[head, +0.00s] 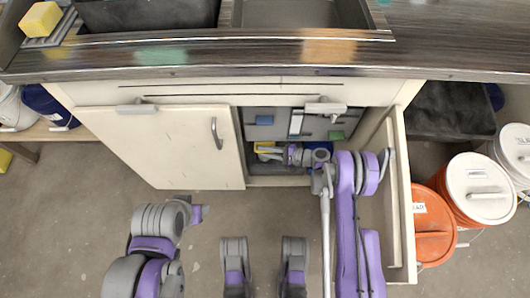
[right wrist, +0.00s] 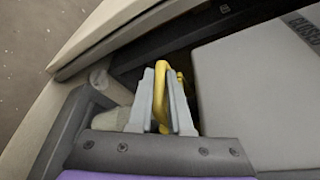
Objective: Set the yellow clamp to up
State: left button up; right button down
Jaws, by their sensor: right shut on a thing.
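The yellow clamp (right wrist: 161,75) is a thin bent yellow piece. In the right wrist view it stands between the two pale fingers of my right gripper (right wrist: 168,85), which is shut on it. In the head view a bit of yellow (head: 264,146) shows inside the open cabinet, at the tip of my right gripper (head: 272,153). The clamp's base is hidden behind the fingers, and I cannot tell its exact setting.
The cabinet has a shut left door (head: 165,150) and a right door (head: 398,205) swung open beside my right arm. Inside is a grey panel (head: 285,123) with blue and green patches; a grey surface reads "CLOSED" (right wrist: 303,25). Orange buckets (head: 432,225) stand at right.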

jog(key=shift+r, duration=0.2)
jog(key=c, duration=1.2)
grip_release()
jog(key=shift+o, duration=0.2)
jog(key=p+v, duration=0.1)
jog(key=v, duration=0.6)
jog(key=shift+d, duration=0.3)
jog(key=shift+s+r, duration=0.1)
jog(key=shift+r, duration=0.1)
